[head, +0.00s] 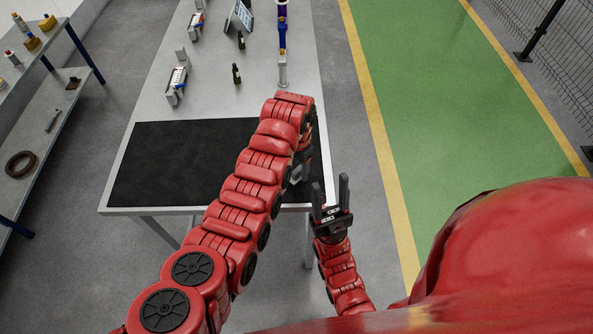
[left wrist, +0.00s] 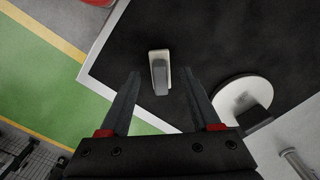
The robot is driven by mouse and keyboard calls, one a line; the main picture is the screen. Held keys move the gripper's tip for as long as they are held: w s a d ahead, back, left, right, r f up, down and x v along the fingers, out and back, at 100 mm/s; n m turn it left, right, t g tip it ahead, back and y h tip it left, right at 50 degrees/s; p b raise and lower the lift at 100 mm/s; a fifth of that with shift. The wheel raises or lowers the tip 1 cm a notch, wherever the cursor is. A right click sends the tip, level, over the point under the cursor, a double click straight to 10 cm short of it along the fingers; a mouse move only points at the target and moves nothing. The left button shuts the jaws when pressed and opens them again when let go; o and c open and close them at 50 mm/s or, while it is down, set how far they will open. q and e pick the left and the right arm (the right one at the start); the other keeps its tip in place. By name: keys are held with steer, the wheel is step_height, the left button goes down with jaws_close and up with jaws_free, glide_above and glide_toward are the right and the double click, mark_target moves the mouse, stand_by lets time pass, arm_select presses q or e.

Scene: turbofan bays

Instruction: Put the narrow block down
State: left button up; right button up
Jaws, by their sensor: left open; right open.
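In the left wrist view a narrow grey block (left wrist: 160,80) with a pale top or base piece (left wrist: 158,55) stands on the black mat (left wrist: 215,40), near the mat's pale edge. My left gripper (left wrist: 160,71) is open, with one finger on each side of the block and visible gaps to both. In the head view my left arm covers the block and most of that gripper, at the mat's right end. My right gripper (head: 331,190) is open and empty, beside the table's front right corner.
A white disc (left wrist: 235,92) with a dark piece (left wrist: 255,117) on it is right of the block in the wrist view. The mat's left part (head: 165,165) is clear. Bottles (head: 236,74), a blue-and-white column (head: 282,45) and devices (head: 176,85) stand farther back. A shelf (head: 50,135) is left.

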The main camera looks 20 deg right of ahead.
mark_target(297, 169)
arm_select(q)
steer(key=r+b, duration=0.1)
steer(key=r, duration=0.2)
steer(key=shift+w+r, duration=0.15)
steer(key=shift+w, duration=0.05)
step_height(297, 169, up, 7)
steer(key=p, duration=0.2)
steer(key=shift+s, duration=0.15)
